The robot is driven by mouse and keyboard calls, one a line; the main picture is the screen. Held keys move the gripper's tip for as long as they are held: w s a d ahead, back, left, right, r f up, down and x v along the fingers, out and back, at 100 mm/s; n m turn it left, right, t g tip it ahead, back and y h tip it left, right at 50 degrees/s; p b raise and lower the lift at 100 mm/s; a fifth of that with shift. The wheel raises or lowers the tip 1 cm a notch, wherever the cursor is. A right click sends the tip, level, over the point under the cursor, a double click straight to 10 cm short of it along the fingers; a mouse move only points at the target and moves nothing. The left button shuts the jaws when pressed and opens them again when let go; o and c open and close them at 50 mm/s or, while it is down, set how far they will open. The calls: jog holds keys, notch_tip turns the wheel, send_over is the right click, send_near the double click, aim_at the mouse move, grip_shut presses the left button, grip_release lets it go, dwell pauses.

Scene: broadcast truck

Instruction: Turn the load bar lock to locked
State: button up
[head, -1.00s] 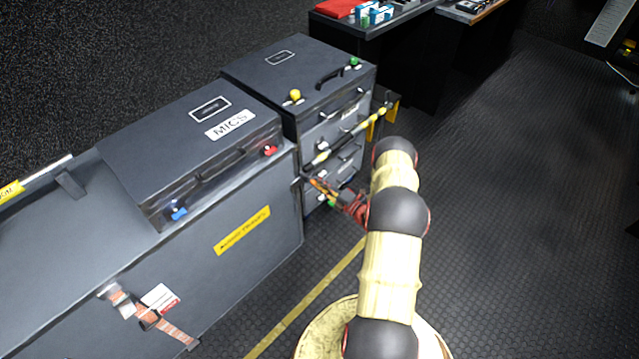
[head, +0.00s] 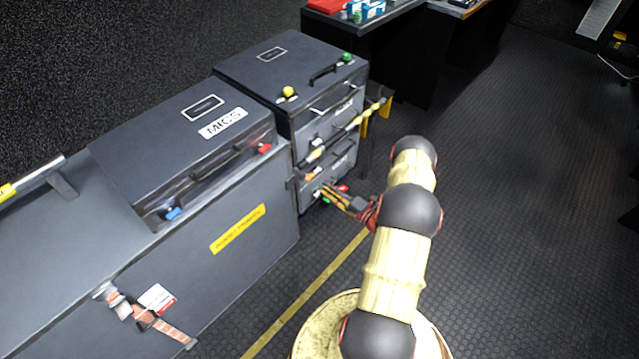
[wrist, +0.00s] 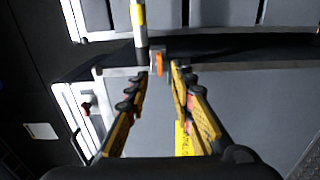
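The load bar (head: 345,132), grey with yellow bands, runs across the front of the drawer case; its near end also shows in the wrist view (wrist: 139,25). A small orange lever (wrist: 158,62), which looks like the load bar lock, sits beside that end on a pale rail. It shows as a small orange spot in the head view (head: 314,174). My gripper (wrist: 158,76) is open, its two yellow-and-black fingers apart with nothing between them. The lever lies just beyond the fingertips, near the middle of the gap. In the head view my gripper (head: 328,193) is low in front of the drawer case.
A dark case marked MICS (head: 185,140) sits on a long grey chest (head: 245,260) at left. An orange strap (head: 150,318) hangs on the chest's front. A black bench (head: 365,25) stands behind. The floor (head: 520,210) at right is clear.

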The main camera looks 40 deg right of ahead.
jog(key=shift+s+d, duration=0.1)
jog(key=shift+s, duration=1.95)
